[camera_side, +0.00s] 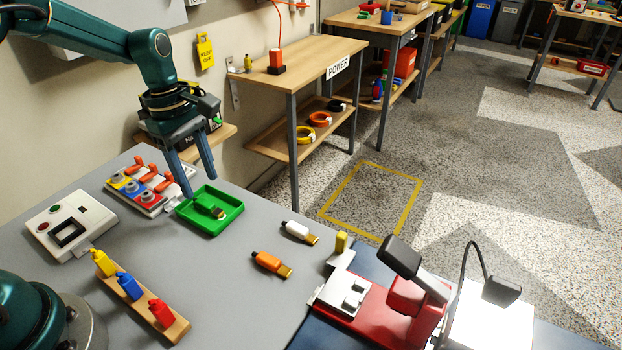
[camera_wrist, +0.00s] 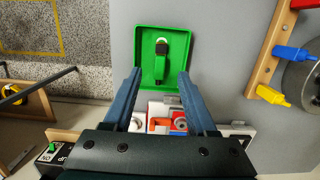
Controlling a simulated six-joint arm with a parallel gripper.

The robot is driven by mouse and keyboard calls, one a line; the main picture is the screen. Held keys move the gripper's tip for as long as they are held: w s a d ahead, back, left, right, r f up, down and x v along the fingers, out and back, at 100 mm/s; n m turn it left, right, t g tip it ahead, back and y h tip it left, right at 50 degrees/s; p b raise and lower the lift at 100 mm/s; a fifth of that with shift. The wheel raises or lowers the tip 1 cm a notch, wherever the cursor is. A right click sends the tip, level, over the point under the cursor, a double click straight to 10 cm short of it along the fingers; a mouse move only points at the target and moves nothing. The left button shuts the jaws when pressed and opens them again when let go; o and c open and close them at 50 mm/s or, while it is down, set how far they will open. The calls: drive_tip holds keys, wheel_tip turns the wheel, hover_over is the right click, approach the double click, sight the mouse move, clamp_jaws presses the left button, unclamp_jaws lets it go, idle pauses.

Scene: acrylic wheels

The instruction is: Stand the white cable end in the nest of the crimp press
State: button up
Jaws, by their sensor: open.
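The white cable end (camera_side: 298,231) lies flat on the grey table, its brass-coloured tip pointing right; the wrist view does not show it. The crimp press (camera_side: 405,298) is red with a dark-handled lever and a pale metal block (camera_side: 346,292) at its front left. A small yellow piece (camera_side: 341,243) stands upright on a grey bracket beside the press. I cannot tell which part is the nest. My gripper (camera_side: 199,184) is open and empty, pointing down above the green tray. In the wrist view its fingers (camera_wrist: 160,72) are on either side of the tray's near part.
The green tray (camera_side: 236,208) holds a green cable end (camera_wrist: 161,68). An orange cable end (camera_side: 270,264) lies near the white one. A wooden rack (camera_side: 137,305) holds yellow, blue and red pieces. A panel with orange levers (camera_side: 150,185) stands behind. Table between tray and white piece is clear.

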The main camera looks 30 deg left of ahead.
drive_tip(key=shift+w+d+r+n, duration=0.3)
drive_tip(key=shift+w+d+n, duration=0.1)
drive_tip(key=shift+w+d, duration=0.15)
drive_tip(key=shift+w+d+r+n, duration=0.25)
drive_tip(key=shift+w+d+n, duration=0.15)
drive_tip(key=shift+w, duration=0.25)
drive_tip(key=w+d, duration=0.1)
drive_tip(key=d, duration=0.3)
drive_tip(key=w+d, duration=0.1)
drive_tip(key=d, duration=0.2)
drive_tip(key=shift+w, duration=0.3)
drive_tip(key=m, duration=0.2)
hover_over(301, 229)
drive_tip(key=a, duration=0.1)
drive_tip(key=shift+w+f, duration=0.1)
drive_tip(key=shift+f, duration=0.75)
drive_tip(key=shift+d+f, duration=0.2)
drive_tip(key=shift+f, duration=1.05)
drive_tip(key=shift+d+f, duration=0.15)
drive_tip(key=shift+f, duration=1.05)
clamp_jaws()
